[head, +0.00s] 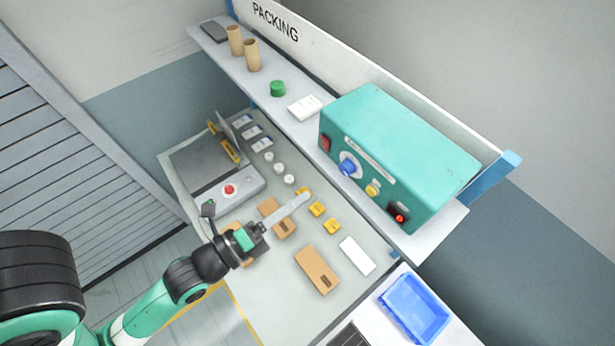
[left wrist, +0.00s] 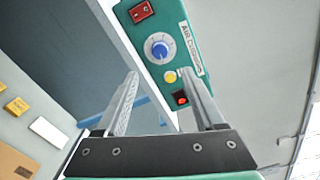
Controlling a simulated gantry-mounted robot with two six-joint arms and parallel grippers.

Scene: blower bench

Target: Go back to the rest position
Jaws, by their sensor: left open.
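My left gripper (head: 304,194) reaches in from the lower left in the head view, above the grey bench top (head: 215,285). Its fingers point up and to the right, seen nearly edge-on. In the left wrist view the two fingers of my left gripper (left wrist: 160,74) stand apart with nothing between their tips. The teal control box (head: 400,150) sits on the shelf; in the left wrist view the box (left wrist: 150,70) shows behind the fingers. My right gripper is in neither view.
Brown cartons (head: 317,270), yellow blocks (head: 332,226) and a white card (head: 357,256) lie on the bench. A grey machine with a red button (head: 229,189) stands at its left. A blue tray (head: 413,309) is at the lower right. The shelf (head: 225,52) overhangs the back.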

